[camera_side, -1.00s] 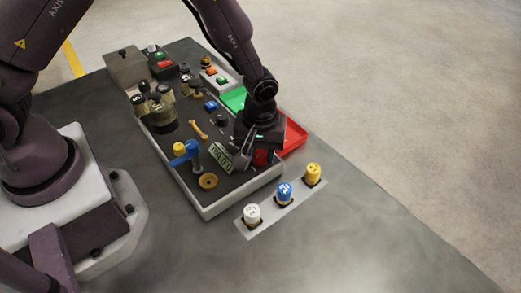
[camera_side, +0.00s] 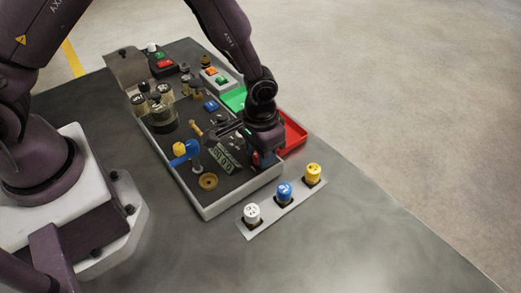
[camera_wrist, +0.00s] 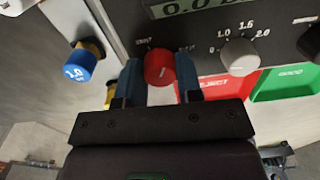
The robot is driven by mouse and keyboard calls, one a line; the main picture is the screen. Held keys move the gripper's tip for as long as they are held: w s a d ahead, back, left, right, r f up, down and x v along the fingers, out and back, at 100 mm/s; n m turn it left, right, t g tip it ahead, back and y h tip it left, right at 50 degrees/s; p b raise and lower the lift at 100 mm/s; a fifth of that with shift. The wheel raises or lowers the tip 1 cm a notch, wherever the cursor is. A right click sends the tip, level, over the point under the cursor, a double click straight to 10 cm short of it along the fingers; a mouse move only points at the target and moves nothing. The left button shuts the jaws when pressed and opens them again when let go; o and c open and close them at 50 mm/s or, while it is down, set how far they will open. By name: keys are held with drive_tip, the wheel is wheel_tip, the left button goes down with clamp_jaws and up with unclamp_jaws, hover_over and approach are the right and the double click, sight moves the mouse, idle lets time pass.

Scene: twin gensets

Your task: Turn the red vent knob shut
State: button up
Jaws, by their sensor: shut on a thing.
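The red vent knob (camera_wrist: 159,67) is on the dark panel, between the two blue fingertips of my gripper (camera_wrist: 159,80) in the wrist view. The fingers are shut on it, one on each side. Small white lettering sits on the panel to the upper left and right of the knob; it is too small to read surely. In the side view my gripper (camera_side: 262,155) is down at the near right end of the panel, and it mostly hides the knob there.
A grey dial knob (camera_wrist: 239,57) stands close right of the red knob, below a display (camera_wrist: 205,6). Red (camera_side: 294,133) and green (camera_side: 234,98) trays adjoin the panel. White (camera_side: 252,213), blue (camera_side: 284,192) and yellow (camera_side: 313,174) capped pieces stand in front.

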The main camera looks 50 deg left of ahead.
drive_tip(key=m, duration=0.4)
drive_tip(key=shift+m, duration=2.2)
drive_tip(key=o, duration=0.9)
drive_tip(key=shift+o, duration=0.2)
drive_tip(key=shift+r, duration=0.1)
wheel_tip(320, 180, up, 13)
